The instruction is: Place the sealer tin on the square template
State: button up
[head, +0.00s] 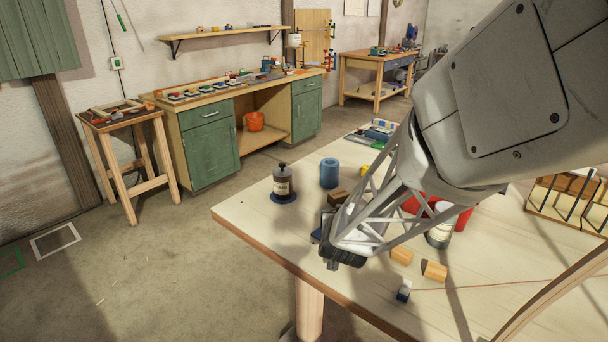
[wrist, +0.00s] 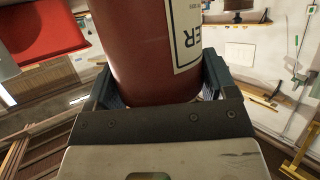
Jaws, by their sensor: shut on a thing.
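In the wrist view my gripper (wrist: 160,100) is shut around a dark red-brown cylinder, the sealer tin (wrist: 140,50). Its white label shows letters ending in "ER". The tin fills the space between the two dark fingers. In the head view my gripper (head: 343,248) is low over the near left part of the workbench, and I cannot make out the held tin there. A small blue patch shows beside the gripper's left side; I cannot tell whether it is a finger or the square template. I cannot clearly identify the template in either view.
A white-labelled container (head: 440,228) and wooden pieces (head: 434,271) lie right of the gripper.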

jog(key=w, duration=0.9)
jog(key=shift+w+a+f, duration=0.2)
jog(key=shift+w+f, duration=0.05)
jog(key=shift+f, duration=0.2)
jog(key=shift+f, duration=0.15)
jog(key=shift+f, duration=1.6)
jog(key=shift+f, duration=0.15)
jog(key=o, duration=1.1)
jog(key=shift+c, duration=0.2)
jog(key=shift+v, duration=6.05)
